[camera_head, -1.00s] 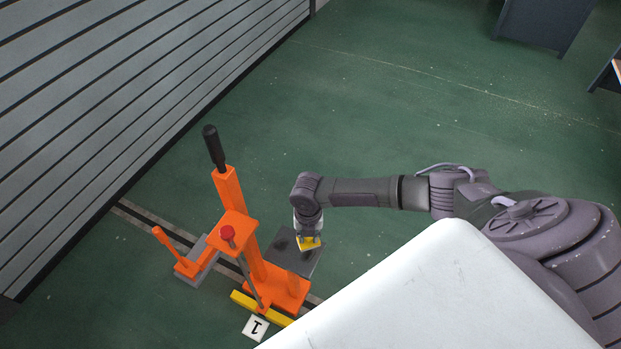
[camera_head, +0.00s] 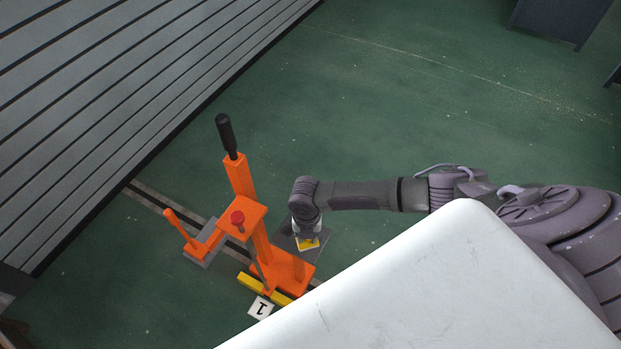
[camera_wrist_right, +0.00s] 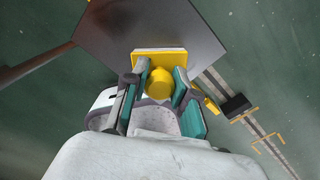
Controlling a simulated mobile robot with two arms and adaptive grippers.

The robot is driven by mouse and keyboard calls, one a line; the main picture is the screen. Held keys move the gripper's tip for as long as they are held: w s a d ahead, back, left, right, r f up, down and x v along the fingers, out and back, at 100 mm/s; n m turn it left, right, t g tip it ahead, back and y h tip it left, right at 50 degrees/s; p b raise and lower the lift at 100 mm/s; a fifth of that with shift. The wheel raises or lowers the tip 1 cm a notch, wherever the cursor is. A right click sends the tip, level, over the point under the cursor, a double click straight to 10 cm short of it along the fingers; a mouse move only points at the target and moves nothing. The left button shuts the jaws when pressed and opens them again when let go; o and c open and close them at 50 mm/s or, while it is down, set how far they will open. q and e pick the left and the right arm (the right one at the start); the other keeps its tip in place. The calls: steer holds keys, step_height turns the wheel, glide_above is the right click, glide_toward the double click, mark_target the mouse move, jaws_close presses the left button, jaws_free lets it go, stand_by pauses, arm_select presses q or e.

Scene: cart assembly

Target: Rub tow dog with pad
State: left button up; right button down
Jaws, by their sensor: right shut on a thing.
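The tow dog appears to be the orange device (camera_head: 258,235) on the floor track, an upright post with a black-tipped lever (camera_head: 227,137), a red knob (camera_head: 237,219) and a dark flat plate (camera_head: 319,243) at its right. The plate also fills the top of the right wrist view (camera_wrist_right: 150,22). My right gripper (camera_head: 306,231) is over this plate. In the right wrist view its fingers (camera_wrist_right: 160,92) are shut on the yellow knob of the yellow pad (camera_wrist_right: 158,55). The pad lies against or just above the plate; I cannot tell whether they touch. My left gripper is not in view.
A smaller orange lever (camera_head: 181,230) on a grey base stands left of the post. A yellow bar (camera_head: 263,290) and a white card marked 1 (camera_head: 260,308) lie in front. A grey slatted surface (camera_head: 120,80) fills the upper left.

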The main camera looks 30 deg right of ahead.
steer(key=shift+s+a+r+p, duration=0.1)
steer(key=shift+s+a+p, duration=0.45)
steer(key=shift+a, duration=0.4)
steer(key=shift+s+a+p, duration=0.4)
steer(key=shift+s+a, duration=0.2)
steer(key=shift+a, duration=0.35)
step_height(320, 180, up, 6)
steer(key=p, duration=0.5)
steer(key=shift+p, duration=0.4)
steer(key=shift+w+d+r, duration=0.1)
steer(key=shift+r, duration=0.05)
step_height(320, 180, up, 3)
steer(key=p, duration=0.3)
